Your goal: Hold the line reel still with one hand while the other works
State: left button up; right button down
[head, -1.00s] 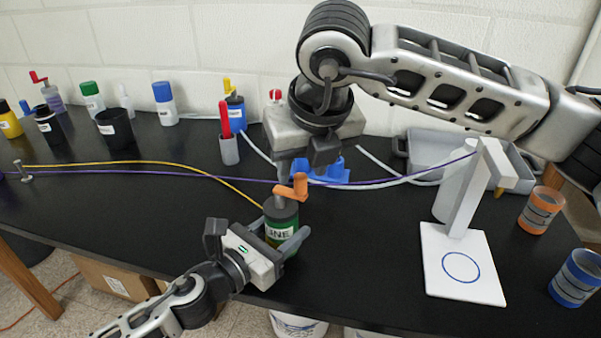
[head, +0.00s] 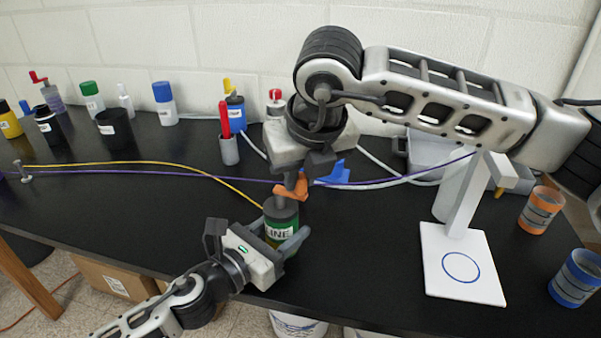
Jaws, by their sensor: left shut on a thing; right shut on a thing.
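The line reel (head: 279,230) is a green cylinder with a grey top and a white label. It stands upright near the table's front edge. My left gripper (head: 284,246) is shut around its body from the front left. An orange crank handle (head: 291,192) sits on top of the reel. My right gripper (head: 296,180) reaches down from above and is shut at the crank; its fingertips are partly hidden. A yellow line (head: 145,163) runs from a small metal post (head: 22,171) at the far left to the reel.
A purple line (head: 180,173) crosses the table to a white stand (head: 463,195) at right. Orange (head: 540,211) and blue (head: 576,279) spools stand at the right. A red-handled holder (head: 229,148) and several bottles line the back. The front left table is clear.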

jog(key=shift+w+d+n+g+y, duration=0.1)
jog(key=shift+w+n+g+y, duration=0.25)
jog(key=shift+n, duration=0.9)
jog(key=shift+w+n+g+y, duration=0.2)
jog(key=shift+w+n+y, duration=0.25)
jog(key=shift+n, duration=0.85)
jog(key=shift+w+d+n+g+y, duration=0.1)
jog(key=shift+w+n+g+y, duration=0.25)
jog(key=shift+n, duration=0.9)
jog(key=c, duration=1.3)
grip_release()
jog(key=v, duration=1.2)
